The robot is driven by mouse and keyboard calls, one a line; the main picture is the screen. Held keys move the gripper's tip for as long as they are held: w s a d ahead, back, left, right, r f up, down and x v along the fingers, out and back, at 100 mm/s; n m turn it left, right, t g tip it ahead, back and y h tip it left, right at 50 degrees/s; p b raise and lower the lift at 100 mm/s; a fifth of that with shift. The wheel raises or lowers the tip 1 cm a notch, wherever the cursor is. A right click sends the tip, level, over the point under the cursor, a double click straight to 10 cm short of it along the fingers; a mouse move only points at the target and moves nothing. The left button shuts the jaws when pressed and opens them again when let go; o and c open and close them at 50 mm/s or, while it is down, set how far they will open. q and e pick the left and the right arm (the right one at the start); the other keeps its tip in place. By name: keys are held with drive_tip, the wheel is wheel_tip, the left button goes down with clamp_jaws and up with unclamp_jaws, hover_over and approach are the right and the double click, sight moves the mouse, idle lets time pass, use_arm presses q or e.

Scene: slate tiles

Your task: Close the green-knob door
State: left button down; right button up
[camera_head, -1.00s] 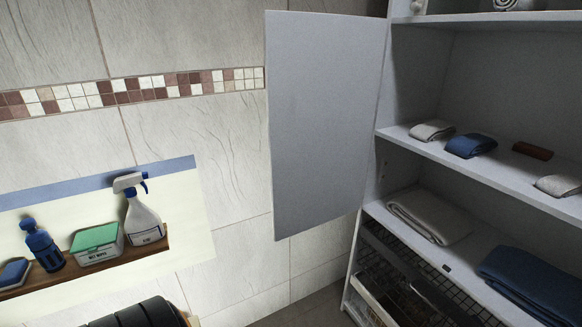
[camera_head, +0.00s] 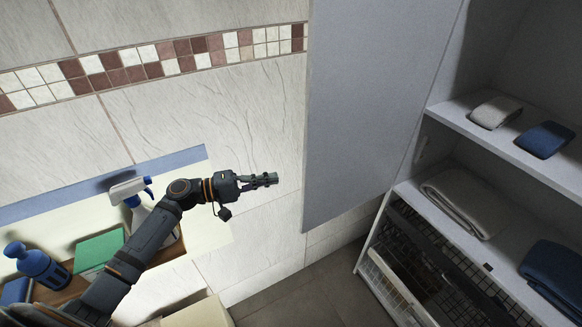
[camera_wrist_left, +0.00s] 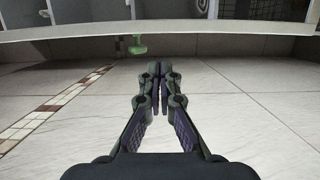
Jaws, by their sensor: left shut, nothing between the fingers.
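The door (camera_head: 365,110) is a plain grey panel standing open, swung out from the left side of the cabinet. In the left wrist view the door (camera_wrist_left: 230,30) shows nearly edge-on as a pale band across the top. Its green knob (camera_wrist_left: 138,46) sticks out from that band; the knob is hidden in the head view. My left gripper (camera_head: 274,180) is shut and empty, just left of the door's free edge in the picture. In the wrist view its fingertips (camera_wrist_left: 160,70) are below and right of the knob, apart from it. My right gripper is not in view.
A wall ledge holds a spray bottle (camera_head: 130,190), a green-topped box (camera_head: 98,250) and a blue bottle (camera_head: 38,265), close to my left arm. Cabinet shelves (camera_head: 500,140) hold folded cloths and towels (camera_head: 465,200). A wire basket (camera_head: 430,265) sits below. Tiled wall lies behind the door.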

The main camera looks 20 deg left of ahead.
use_arm(q)
drive_tip(key=p+x, duration=0.3)
drive_tip(key=x, duration=0.6)
drive_tip(key=shift+w+d+r, duration=0.1)
drive_tip(key=shift+d, duration=0.15)
drive_tip(key=shift+w+d, duration=0.2)
drive_tip(key=shift+d, duration=0.05)
